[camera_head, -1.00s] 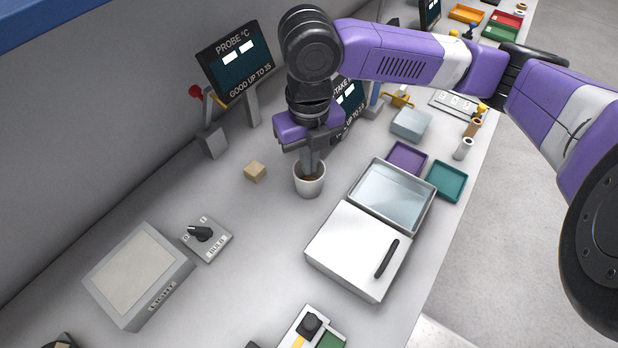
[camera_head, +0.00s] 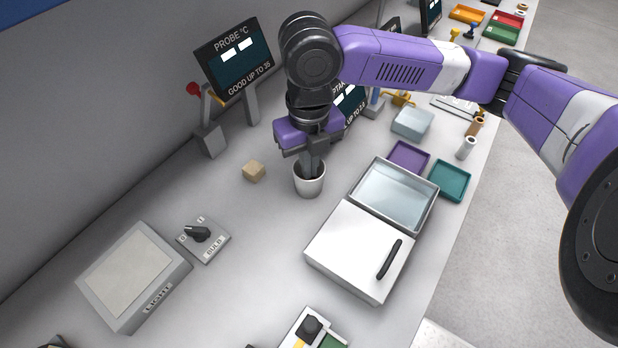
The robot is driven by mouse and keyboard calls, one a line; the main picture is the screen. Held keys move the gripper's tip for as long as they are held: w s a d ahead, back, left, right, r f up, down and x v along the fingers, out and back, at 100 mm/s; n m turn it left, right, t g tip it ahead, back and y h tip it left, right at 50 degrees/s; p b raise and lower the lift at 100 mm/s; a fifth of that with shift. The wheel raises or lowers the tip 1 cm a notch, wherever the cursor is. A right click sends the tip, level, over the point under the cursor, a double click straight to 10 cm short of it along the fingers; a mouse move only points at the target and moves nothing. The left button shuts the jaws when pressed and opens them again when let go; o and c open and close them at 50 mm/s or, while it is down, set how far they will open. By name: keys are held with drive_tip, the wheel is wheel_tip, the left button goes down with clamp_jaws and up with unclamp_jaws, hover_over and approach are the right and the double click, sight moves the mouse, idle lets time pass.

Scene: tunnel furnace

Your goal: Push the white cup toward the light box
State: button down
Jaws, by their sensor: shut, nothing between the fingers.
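The white cup (camera_head: 309,187) stands upright on the grey bench, with something brown inside it. My gripper (camera_head: 310,172) points down at the cup, its fingers shut and overlapping the cup's far rim and mouth. I cannot tell whether the fingertips are inside the cup or just above it, or whether they touch it. The light box (camera_head: 125,270), a grey box with a pale panel and the word LIGHT, lies at the lower left, well apart from the cup.
A small tan block (camera_head: 253,171) lies left of the cup. A dial box (camera_head: 207,243) stands beside the light box. A white lidded box (camera_head: 350,250) and a glassy tray (camera_head: 395,195) are right of the cup. The probe screen (camera_head: 233,60) stands behind. Bench between cup and dial is clear.

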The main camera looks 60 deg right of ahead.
drive_tip(key=shift+f+b, duration=0.4)
drive_tip(key=shift+f, duration=0.1)
drive_tip(key=shift+a+p, duration=1.45)
drive_tip(key=shift+a, duration=6.55)
